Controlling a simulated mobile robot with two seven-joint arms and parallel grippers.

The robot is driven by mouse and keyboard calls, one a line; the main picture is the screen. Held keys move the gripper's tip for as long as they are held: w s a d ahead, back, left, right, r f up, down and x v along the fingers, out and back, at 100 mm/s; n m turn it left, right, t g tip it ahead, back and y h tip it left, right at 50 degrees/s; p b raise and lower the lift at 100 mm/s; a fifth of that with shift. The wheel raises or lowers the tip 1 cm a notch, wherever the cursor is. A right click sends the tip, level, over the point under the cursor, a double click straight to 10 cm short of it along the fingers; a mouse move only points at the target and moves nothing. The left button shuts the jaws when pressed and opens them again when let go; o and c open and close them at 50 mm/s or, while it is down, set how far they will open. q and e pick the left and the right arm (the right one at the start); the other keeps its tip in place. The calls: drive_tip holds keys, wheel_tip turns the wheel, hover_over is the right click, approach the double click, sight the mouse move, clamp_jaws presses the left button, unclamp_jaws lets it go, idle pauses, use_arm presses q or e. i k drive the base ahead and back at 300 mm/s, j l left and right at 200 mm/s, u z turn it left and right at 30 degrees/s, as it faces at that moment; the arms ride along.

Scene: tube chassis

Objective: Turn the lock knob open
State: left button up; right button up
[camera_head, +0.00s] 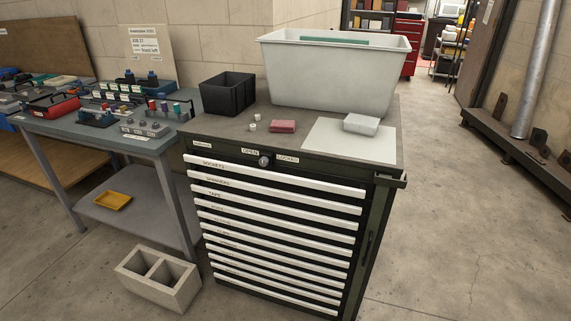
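The lock knob (264,161) is a small round grey knob at the top front edge of a dark tool cabinet (290,172). An "OPEN" label (250,151) sits to its upper left and a "LOCKED" label (288,159) to its right. The knob is too small to tell which label it points to. Below it are several drawers with white fronts (275,178), all shut. Neither of my grippers is in view.
A large pale bin (335,75), a black box (228,92), a red block (283,126) and a white box (361,124) stand on the cabinet top. A workbench (150,142) stands left. A concrete block (160,277) lies on the floor at the cabinet's left front. Floor (440,220) to the right is clear.

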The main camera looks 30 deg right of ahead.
sight(263, 162)
drive_tip(key=i+j+z, duration=0.15)
drive_tip(key=z, duration=1.15)
drive_tip(key=j+z, duration=0.7)
drive_tip(key=j, duration=0.15)
drive_tip(key=k+j+z, duration=0.1)
drive_tip(key=j+z, duration=0.35)
drive_tip(key=j, duration=0.4)
drive_tip(key=k+j, duration=0.1)
drive_tip(key=j, duration=0.35)
drive_tip(key=k+j+z, duration=0.1)
drive_tip(key=j, duration=0.35)
drive_tip(key=k+j+z, duration=0.1)
drive_tip(key=j, duration=0.35)
drive_tip(key=k+j, duration=0.15)
drive_tip(key=j, duration=0.25)
